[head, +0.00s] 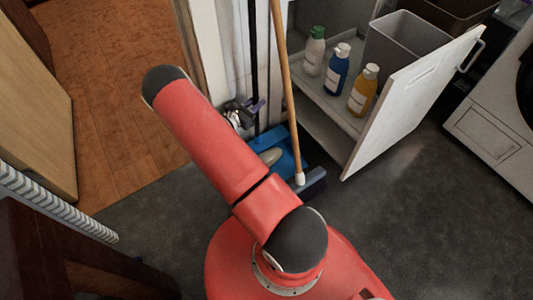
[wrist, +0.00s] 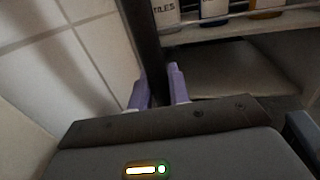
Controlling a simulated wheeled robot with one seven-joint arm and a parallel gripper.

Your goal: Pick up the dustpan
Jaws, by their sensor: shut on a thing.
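The blue dustpan (head: 269,138) stands on the dark floor by the wall, in the corner beside the open cabinet. A long black handle (head: 253,60) rises above it. My gripper (head: 252,108) is low by the wall, with its purple fingers at the black handle. In the wrist view, the two purple fingertips (wrist: 159,88) are shut on the black handle (wrist: 146,40), one on each side. My red arm hides part of the floor and the left side of the dustpan. A pale rounded object (head: 270,156) shows at the dustpan.
A broom with a wooden handle (head: 285,80) and grey head (head: 311,184) stands close to the dustpan's right. The open cabinet door (head: 412,105) juts out at right. Several bottles (head: 337,70) and a grey bin (head: 402,43) are inside. Dark floor (head: 420,220) at right is clear.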

